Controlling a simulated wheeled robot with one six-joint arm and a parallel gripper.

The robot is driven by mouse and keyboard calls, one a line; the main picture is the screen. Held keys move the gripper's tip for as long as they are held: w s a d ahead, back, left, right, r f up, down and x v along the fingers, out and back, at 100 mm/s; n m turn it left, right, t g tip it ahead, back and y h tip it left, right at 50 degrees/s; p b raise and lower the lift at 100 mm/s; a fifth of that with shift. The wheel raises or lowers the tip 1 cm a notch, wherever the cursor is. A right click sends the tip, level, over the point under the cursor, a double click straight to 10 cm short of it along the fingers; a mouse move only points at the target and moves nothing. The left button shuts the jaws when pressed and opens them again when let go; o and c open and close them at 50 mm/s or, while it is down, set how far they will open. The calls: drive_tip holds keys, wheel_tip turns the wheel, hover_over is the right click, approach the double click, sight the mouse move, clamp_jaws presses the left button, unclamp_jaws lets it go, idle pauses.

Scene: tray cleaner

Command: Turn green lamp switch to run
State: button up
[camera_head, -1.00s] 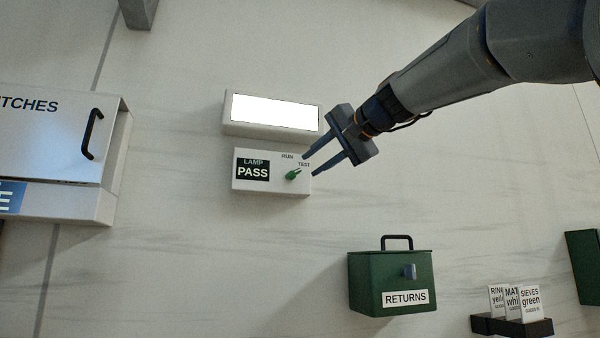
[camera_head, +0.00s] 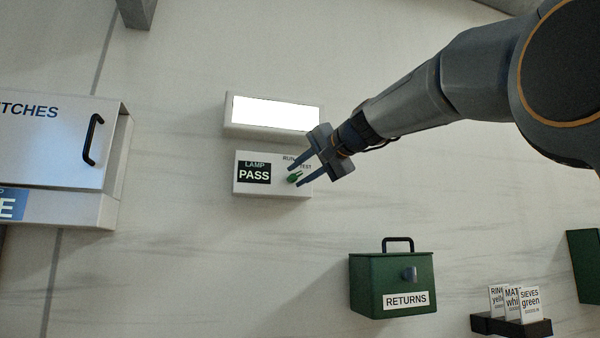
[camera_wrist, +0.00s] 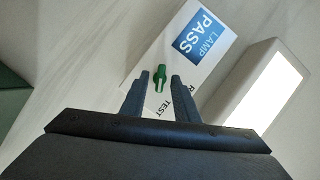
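The green lamp switch (camera_head: 294,177) is a small knob on a white wall box (camera_head: 272,191) with a black LAMP PASS display (camera_head: 254,172) and RUN and TEST labels. In the head view the knob tilts toward the TEST label. My gripper (camera_head: 297,177) is open, its two fingertips close to the knob. In the wrist view the green knob (camera_wrist: 160,78) shows between the fingertips (camera_wrist: 161,76), with a gap on each side. I cannot tell how far the fingertips are from the box face.
A lit white lamp panel (camera_head: 272,112) is just above the switch box. A white cabinet with a black handle (camera_head: 92,139) is at the left. A green RETURNS box (camera_head: 391,270) is below right, and a black card holder (camera_head: 512,327) beyond it.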

clamp_jaws()
drive_tip(key=shift+a, duration=0.1)
drive_tip(key=shift+r+n, duration=0.1)
drive_tip(key=shift+n, duration=0.2)
drive_tip(key=n+h+p, duration=0.1)
drive_tip(key=n, duration=0.1)
drive_tip(key=n+h+p, duration=0.1)
drive_tip(key=n+p, duration=0.1)
drive_tip(key=shift+s+a+r+h, duration=0.15)
drive_tip(key=shift+a+r+h, duration=0.05)
drive_tip(key=shift+h, duration=0.2)
drive_tip(key=shift+a+n+h+p, duration=0.15)
drive_tip(key=shift+n+h+p, duration=0.35)
drive_tip(key=shift+n+p, duration=0.3)
drive_tip(key=shift+a+n+h, duration=0.1)
drive_tip(key=shift+n+h, duration=0.7)
drive_tip(key=shift+n, duration=0.3)
drive_tip(key=shift+f, duration=0.1)
